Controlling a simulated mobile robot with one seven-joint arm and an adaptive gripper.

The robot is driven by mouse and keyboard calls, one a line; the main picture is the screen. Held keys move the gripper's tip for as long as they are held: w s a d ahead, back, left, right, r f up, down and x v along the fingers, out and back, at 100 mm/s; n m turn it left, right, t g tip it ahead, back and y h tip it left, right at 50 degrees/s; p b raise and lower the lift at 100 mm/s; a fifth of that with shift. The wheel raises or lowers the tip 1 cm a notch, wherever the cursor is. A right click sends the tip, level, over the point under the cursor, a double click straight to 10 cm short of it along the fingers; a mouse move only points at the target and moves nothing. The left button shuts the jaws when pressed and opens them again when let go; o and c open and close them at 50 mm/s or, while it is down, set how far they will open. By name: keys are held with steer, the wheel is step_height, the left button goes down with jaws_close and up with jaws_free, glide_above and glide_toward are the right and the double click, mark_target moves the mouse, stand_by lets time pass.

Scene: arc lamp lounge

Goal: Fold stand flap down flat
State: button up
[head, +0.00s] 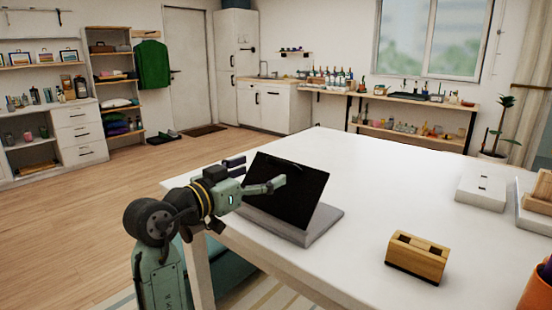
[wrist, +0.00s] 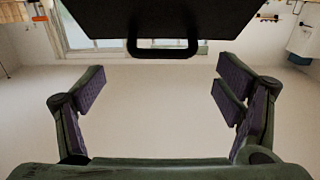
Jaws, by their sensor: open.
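The stand is on the white table, with a black flap (head: 298,192) tilted up from a flat grey base (head: 316,226). In the wrist view the dark flap (wrist: 160,18) fills the top middle, with a black loop handle (wrist: 163,53) along its lower edge. My gripper (head: 259,172) is at the flap's left side in the head view, partly overlapping it. In the wrist view my gripper (wrist: 160,88) is open, with nothing between its fingers, and the handle shows above the gap. I cannot tell whether a finger touches the flap.
A wooden block with dark slots (head: 417,257) lies on the white table (head: 385,195) to the right of the stand. White boxes (head: 481,190) and an orange container (head: 538,292) are at the right edge. The table behind the stand is clear.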

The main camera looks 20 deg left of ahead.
mark_target(279, 164)
steer(key=p+x, duration=0.1)
steer(key=x, duration=0.6)
steer(key=shift+w+p, duration=0.3)
steer(key=shift+p, duration=0.05)
steer(key=shift+c, duration=0.2)
steer(key=shift+d, duration=0.15)
steer(key=c, duration=1.4)
